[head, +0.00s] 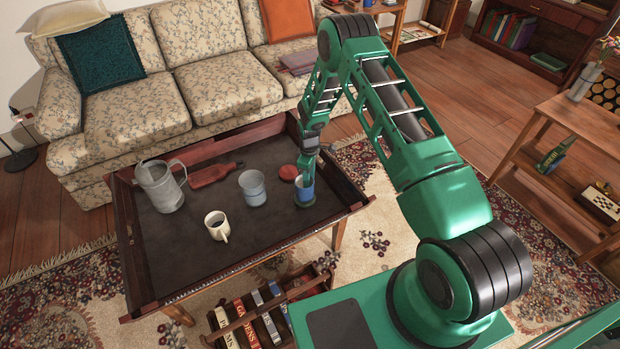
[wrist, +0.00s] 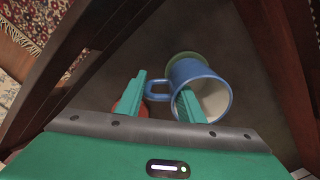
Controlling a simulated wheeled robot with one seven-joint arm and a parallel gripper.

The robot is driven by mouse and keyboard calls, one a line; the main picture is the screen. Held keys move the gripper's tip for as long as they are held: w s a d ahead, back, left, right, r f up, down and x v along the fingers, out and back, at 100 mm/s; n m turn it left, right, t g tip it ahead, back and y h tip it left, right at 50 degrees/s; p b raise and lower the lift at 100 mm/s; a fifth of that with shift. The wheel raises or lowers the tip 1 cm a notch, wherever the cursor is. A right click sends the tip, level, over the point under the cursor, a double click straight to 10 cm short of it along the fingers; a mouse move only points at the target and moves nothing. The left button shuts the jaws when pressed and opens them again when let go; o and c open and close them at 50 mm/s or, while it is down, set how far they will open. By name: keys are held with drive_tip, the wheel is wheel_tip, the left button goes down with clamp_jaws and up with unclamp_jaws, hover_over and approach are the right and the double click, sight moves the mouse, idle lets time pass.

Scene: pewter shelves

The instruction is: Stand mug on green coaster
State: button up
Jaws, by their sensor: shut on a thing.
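The blue mug (head: 306,190) is near the right end of the dark table tray, and its pale inside and handle show in the wrist view (wrist: 215,98). My gripper (head: 305,162) is shut on the mug's wall. In the wrist view one finger of my gripper (wrist: 163,84) is inside the mug and the other is outside, by the handle. The green coaster (wrist: 184,57) shows as a rim beyond the mug, which covers most of it. The mug looks upright over the coaster; I cannot tell whether its base touches it.
A red coaster (head: 288,173) lies just left of the mug. A grey-blue cup (head: 252,188), a cream mug (head: 216,226), a metal pitcher (head: 160,188) and a red bottle-shaped thing (head: 212,174) are further left. The table's raised wooden rim (head: 345,190) is close on the right.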

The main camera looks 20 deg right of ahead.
drive_tip(key=shift+f, duration=0.45)
idle(0.3)
drive_tip(key=o, duration=1.4)
